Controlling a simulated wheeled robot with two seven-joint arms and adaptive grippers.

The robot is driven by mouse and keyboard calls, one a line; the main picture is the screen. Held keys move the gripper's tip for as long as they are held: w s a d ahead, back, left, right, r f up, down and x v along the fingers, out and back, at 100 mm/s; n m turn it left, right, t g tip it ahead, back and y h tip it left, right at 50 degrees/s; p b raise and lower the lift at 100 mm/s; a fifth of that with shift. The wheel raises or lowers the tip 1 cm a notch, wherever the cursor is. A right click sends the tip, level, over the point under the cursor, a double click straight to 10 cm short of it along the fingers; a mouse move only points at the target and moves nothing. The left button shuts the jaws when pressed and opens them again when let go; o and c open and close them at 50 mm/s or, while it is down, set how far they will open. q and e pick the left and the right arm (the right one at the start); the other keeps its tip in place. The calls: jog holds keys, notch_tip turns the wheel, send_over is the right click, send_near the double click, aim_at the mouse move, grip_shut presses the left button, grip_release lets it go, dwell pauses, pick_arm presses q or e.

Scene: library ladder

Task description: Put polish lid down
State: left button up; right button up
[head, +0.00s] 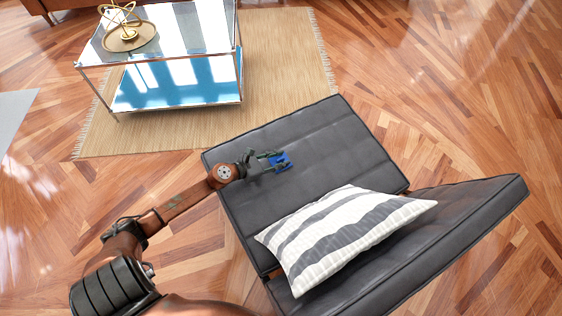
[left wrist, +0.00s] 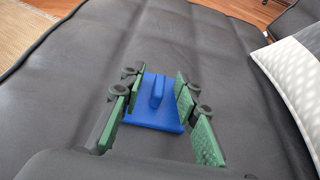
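The polish lid (left wrist: 154,113) is a blue square plate with a raised blue grip in its middle. It appears to lie flat on the dark grey chair seat (head: 320,140), and it also shows in the head view (head: 283,160). My left gripper (head: 274,161) is low over the seat with its fingers spread wide. In the left wrist view, its green pads (left wrist: 160,108) stand on both sides of the lid, apart from the raised grip. Whether a pad touches the lid's outer edge is hard to tell. My right gripper is not in view.
A striped white and grey cushion (head: 340,235) lies on the chair against its backrest (head: 440,240). A glass table (head: 190,32) with a gold ornament (head: 128,34) stands on a tan rug (head: 280,60) behind. The seat around the lid is clear.

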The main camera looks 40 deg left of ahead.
pick_arm(q)
jog(key=shift+c, duration=0.7)
grip_shut()
